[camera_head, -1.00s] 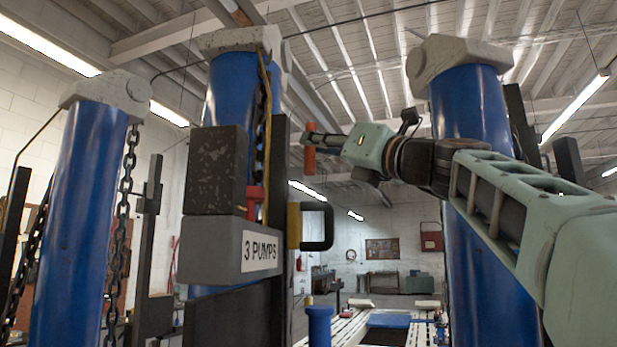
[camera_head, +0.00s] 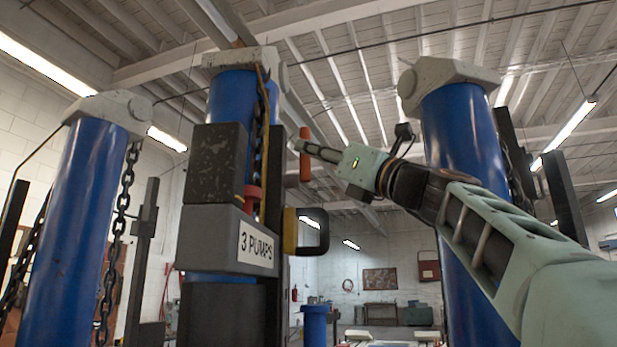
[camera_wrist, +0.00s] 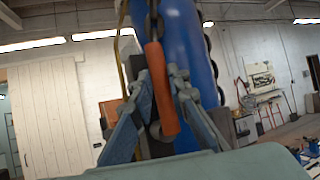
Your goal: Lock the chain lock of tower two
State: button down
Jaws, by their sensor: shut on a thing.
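The middle blue tower (camera_head: 226,97) carries a black and grey block assembly (camera_head: 210,240) labelled "3 PUMPS". No tower number is readable, so I cannot tell which is tower two. A dark chain (camera_head: 257,130) and a yellow cable run down the tower's side. A red piece (camera_head: 252,197) sits at the label block's top. My gripper (camera_head: 312,148) is right of the tower, shut on an upright orange handle (camera_head: 305,155). In the wrist view the orange handle (camera_wrist: 162,90) sits tilted between the fingers. A chain (camera_wrist: 153,22) shows directly above it; I cannot tell whether they join.
A blue tower (camera_head: 85,200) with a hanging chain (camera_head: 120,220) stands left. Another blue tower (camera_head: 460,130) stands right, behind my arm. A black D-shaped handle (camera_head: 318,232) sticks out from the middle tower. A short blue post (camera_head: 315,325) stands below it.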

jog(key=c, duration=1.8)
grip_release()
jog(key=shift+c, duration=0.2)
jog(key=shift+r, duration=0.1)
